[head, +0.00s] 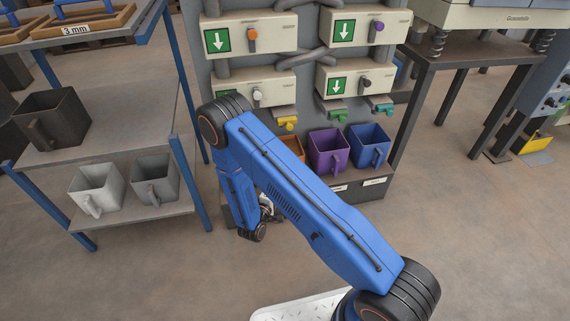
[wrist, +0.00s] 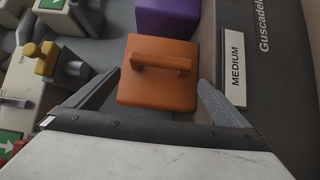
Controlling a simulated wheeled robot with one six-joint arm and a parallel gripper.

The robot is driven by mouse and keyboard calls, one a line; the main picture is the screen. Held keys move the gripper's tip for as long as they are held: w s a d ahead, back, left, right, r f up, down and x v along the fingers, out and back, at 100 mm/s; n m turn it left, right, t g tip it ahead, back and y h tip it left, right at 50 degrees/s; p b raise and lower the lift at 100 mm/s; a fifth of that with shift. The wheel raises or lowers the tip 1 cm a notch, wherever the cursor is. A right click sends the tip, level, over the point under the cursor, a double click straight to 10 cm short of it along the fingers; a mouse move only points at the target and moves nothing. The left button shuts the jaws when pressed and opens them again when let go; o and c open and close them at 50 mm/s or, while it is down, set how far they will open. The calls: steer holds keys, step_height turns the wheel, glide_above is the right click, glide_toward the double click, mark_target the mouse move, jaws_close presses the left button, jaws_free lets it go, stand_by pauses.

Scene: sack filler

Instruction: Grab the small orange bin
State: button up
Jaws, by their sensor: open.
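The small orange bin (wrist: 158,88) is in the middle of the wrist view, with its handle facing the camera. My gripper (wrist: 162,88) is open, with one finger on each side of the bin. I cannot tell whether the fingers touch it. In the head view only a strip of the orange bin (head: 293,147) shows behind my blue arm, left of the purple bin.
A purple bin (head: 328,152) and a blue bin (head: 369,146) stand in the same row. A yellow spout (head: 287,124) is above the orange bin. A label reading MEDIUM (wrist: 235,68) is beside it. A shelf with grey and white bins (head: 97,190) stands left.

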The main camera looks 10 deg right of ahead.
steer(key=x, duration=0.4)
steer(key=shift+w+d+r, duration=0.1)
steer(key=shift+d, duration=0.05)
steer(key=shift+c, duration=0.3)
steer(key=c, duration=1.3)
